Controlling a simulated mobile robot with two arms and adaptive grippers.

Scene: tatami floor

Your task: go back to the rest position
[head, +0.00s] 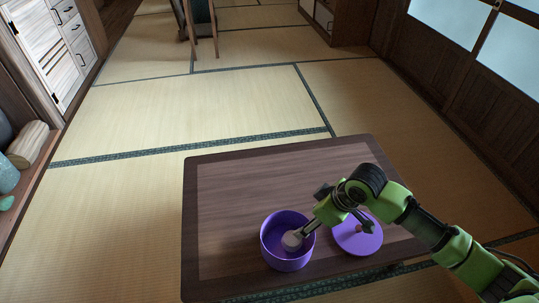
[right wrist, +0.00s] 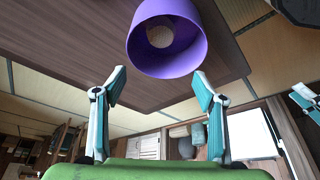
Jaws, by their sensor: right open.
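My right gripper (head: 308,228) reaches in from the right over the low table, at the purple pot's rim in the head view. In the right wrist view its two fingers (right wrist: 160,72) are spread apart with nothing between them. The purple pot (head: 270,253) stands on the table with a pale round thing (head: 292,241) inside. The pot also shows beyond the fingertips in the wrist view (right wrist: 150,62); I cannot tell whether they touch it. My left gripper is not seen in the head view.
A purple lid (head: 350,240) with a small knob lies on the dark wooden table (head: 240,180), right of the pot and partly under my right arm. Cabinets (head: 75,35) stand at left, a chair (head: 200,25) at the back.

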